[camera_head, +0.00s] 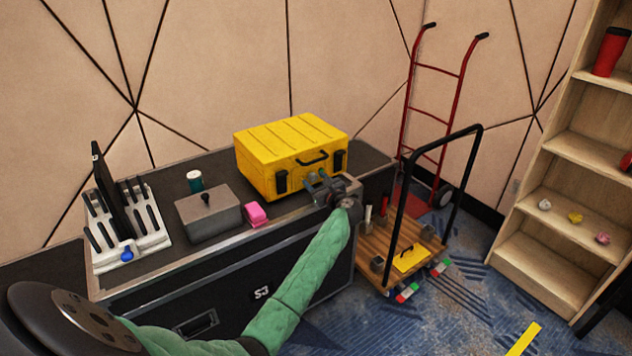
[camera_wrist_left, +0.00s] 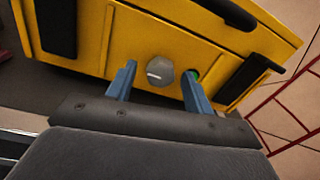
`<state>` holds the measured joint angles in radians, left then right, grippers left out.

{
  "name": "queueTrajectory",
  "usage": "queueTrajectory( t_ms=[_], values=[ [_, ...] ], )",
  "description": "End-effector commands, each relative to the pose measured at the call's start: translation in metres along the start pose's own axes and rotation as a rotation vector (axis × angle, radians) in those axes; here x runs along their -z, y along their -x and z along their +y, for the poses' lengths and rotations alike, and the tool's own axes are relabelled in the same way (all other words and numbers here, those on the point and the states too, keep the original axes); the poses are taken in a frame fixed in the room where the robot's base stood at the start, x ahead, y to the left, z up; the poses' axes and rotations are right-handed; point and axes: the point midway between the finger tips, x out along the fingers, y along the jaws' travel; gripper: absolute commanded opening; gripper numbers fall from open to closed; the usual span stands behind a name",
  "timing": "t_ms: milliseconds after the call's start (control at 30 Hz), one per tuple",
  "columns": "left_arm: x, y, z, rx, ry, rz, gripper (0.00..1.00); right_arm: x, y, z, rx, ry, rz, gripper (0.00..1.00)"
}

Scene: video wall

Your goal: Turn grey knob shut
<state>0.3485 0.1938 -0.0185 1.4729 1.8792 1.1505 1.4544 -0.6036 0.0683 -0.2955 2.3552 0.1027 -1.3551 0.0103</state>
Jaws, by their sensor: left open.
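The grey knob (camera_wrist_left: 160,71) is round with a pale line across its face, on the front of a yellow case (camera_wrist_left: 82,50). In the wrist view it lies just beyond and between the two blue fingers of my left gripper (camera_wrist_left: 159,85), which is open and apart from it. A bit of green shows on the case beside the right finger. In the head view the yellow case (camera_head: 290,150) stands on a black flight case, and my left gripper (camera_head: 322,188) is in front of its face. The knob is hidden there. My right gripper is not in view.
On the black flight case (camera_head: 230,290) stand a grey box (camera_head: 208,218), a pink block (camera_head: 256,214), a dark green cup (camera_head: 195,181) and a white rack (camera_head: 150,245). A wooden cart (camera_head: 375,262), a red hand truck (camera_head: 435,68) and a shelf (camera_head: 575,215) stand to the right.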

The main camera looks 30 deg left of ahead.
Motion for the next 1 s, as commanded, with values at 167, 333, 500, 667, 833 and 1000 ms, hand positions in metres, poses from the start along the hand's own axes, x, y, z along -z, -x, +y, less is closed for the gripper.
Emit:
queueTrajectory(
  t_ms=[167, 333, 500, 667, 833, 1000],
  values=[
    [0.0001, 0.0001, 0.0001, 0.000, 0.000, 0.000, 0.25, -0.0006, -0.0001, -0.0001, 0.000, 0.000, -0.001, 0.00],
    [0.0001, 0.0002, 0.0001, 0.000, -0.001, 0.000, 0.08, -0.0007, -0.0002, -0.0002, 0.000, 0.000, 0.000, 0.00],
    [0.0007, 0.0005, 0.0002, -0.001, -0.014, 0.002, 0.08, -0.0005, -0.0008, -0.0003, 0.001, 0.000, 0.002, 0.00],
    [0.0014, 0.0009, 0.0003, -0.002, -0.060, 0.005, 0.08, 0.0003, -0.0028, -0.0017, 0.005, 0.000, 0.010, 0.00],
    [0.0012, 0.0013, 0.0002, -0.003, -0.152, 0.010, 0.08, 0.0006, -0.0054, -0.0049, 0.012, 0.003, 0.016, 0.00],
    [-0.0008, 0.0015, 0.0000, -0.003, -0.283, 0.016, 0.08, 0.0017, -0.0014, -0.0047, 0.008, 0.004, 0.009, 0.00]
  ],
)
